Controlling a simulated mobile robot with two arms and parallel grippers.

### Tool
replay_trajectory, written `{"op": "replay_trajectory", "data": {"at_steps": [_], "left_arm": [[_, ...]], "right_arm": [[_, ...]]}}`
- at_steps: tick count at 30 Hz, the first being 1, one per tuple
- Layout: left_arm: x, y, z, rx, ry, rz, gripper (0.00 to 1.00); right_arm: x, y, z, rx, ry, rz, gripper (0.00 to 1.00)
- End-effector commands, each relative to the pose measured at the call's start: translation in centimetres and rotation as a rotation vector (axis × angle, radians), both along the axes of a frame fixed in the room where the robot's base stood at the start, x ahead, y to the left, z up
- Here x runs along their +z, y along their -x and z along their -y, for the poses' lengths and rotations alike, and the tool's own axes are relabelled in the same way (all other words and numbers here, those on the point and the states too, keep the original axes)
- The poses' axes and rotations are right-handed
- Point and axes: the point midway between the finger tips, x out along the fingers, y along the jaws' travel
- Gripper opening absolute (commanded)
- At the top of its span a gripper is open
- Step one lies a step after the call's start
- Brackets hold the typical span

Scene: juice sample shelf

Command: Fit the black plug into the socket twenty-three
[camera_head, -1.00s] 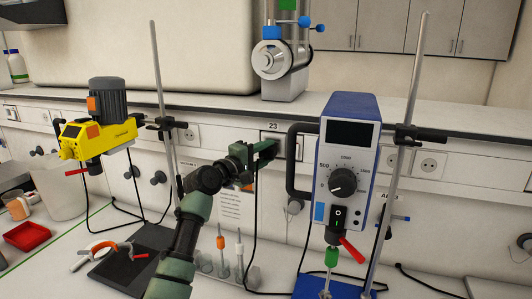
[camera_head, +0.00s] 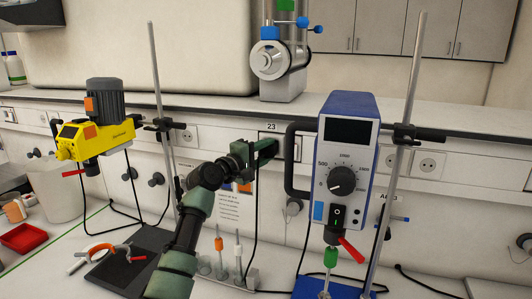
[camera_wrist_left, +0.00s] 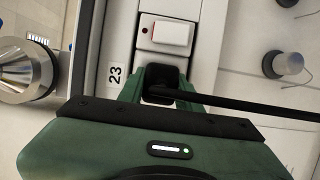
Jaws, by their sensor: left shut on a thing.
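My left gripper (camera_head: 268,148) reaches the wall strip behind the bench, just below the label 23 (camera_head: 271,127). In the left wrist view the gripper (camera_wrist_left: 160,92) is shut on the black plug (camera_wrist_left: 159,74), with a black cable (camera_wrist_left: 235,102) running off to the right. The plug lies against or very close to the panel beside the label 23 (camera_wrist_left: 115,75). The socket face is hidden behind the plug and fingers, so I cannot tell how deep the plug sits. The right gripper is not in view.
A blue-and-white stirrer (camera_head: 343,170) on a stand is close to the right of my left gripper. A yellow stirrer (camera_head: 95,138) stands left. Several upright tools in a rack (camera_head: 239,280) are below the arm. A white switch (camera_wrist_left: 168,34) adjoins the plug.

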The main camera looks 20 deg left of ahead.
Motion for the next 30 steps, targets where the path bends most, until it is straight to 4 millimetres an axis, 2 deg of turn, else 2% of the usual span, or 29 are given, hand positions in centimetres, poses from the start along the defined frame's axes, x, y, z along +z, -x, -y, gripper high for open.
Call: {"op": "replay_trajectory", "data": {"at_steps": [23, 24, 26, 30], "left_arm": [[0.05, -0.25, 0.02, 0.0, 0.0, 0.001, 0.0], [0.05, -0.25, 0.02, 0.0, 0.0, 0.001, 0.45], [0.05, -0.24, 0.02, 0.0, 0.0, 0.001, 0.59], [0.04, -0.24, 0.01, 0.0, 0.0, 0.001, 0.59]], "right_arm": [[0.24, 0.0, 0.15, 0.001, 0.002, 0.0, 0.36], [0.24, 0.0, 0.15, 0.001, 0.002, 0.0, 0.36], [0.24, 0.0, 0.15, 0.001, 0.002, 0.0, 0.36], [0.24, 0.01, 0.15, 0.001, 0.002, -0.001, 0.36]]}}
